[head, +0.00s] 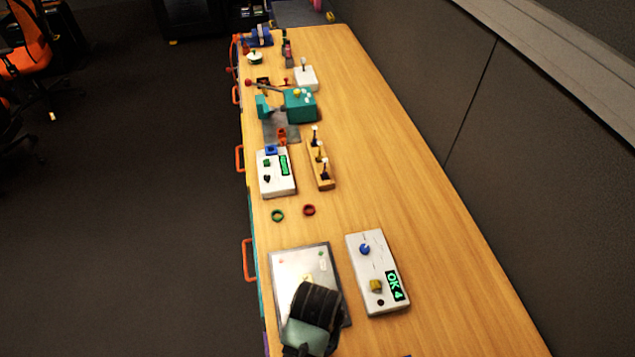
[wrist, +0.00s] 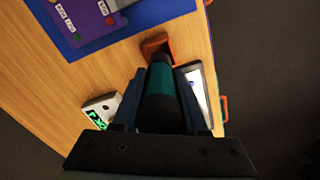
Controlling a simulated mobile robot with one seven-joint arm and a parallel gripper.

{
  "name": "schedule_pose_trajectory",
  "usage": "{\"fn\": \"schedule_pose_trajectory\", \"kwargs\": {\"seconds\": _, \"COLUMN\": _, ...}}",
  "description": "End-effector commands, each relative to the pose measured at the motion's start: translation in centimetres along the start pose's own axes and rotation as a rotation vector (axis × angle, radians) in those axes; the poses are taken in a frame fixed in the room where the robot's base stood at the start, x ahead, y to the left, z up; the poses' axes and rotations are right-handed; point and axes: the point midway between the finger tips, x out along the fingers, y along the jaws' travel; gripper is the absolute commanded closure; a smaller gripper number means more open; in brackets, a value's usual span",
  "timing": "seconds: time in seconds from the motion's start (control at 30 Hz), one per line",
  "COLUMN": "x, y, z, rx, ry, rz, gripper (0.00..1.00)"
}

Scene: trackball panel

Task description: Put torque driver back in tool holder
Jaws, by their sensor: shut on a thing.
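In the wrist view my gripper (wrist: 160,98) is shut on the torque driver (wrist: 160,83), a teal and black cylinder lying between its two dark blue fingers. The driver's far end points at an orange-brown block with a dark opening (wrist: 154,43), which looks like the tool holder. The driver's far end overlaps that block in the picture; I cannot tell whether it touches it or is inside. In the head view part of my arm covers the lower part of a metal plate, and the driver and holder cannot be made out there.
A white box with a green display (head: 378,273) stands right of the metal plate (head: 290,262). A green ring (head: 277,215) and a red ring (head: 309,210) lie further back. A blue mat (wrist: 125,33) shows in the wrist view. The table's right side is clear.

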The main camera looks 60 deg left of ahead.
Motion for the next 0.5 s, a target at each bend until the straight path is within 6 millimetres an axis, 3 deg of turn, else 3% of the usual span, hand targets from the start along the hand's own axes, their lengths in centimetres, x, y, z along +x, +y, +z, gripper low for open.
{"fn": "schedule_pose_trajectory", "kwargs": {"seconds": 0.3, "x": 3.8, "y": 0.0, "z": -0.1, "rx": 0.000, "ry": 0.001, "rz": 0.000, "gripper": 1.00}}
{"fn": "schedule_pose_trajectory", "kwargs": {"seconds": 0.5, "x": 4.5, "y": 0.0, "z": -0.1, "rx": 0.001, "ry": 0.004, "rz": 0.000, "gripper": 1.00}}
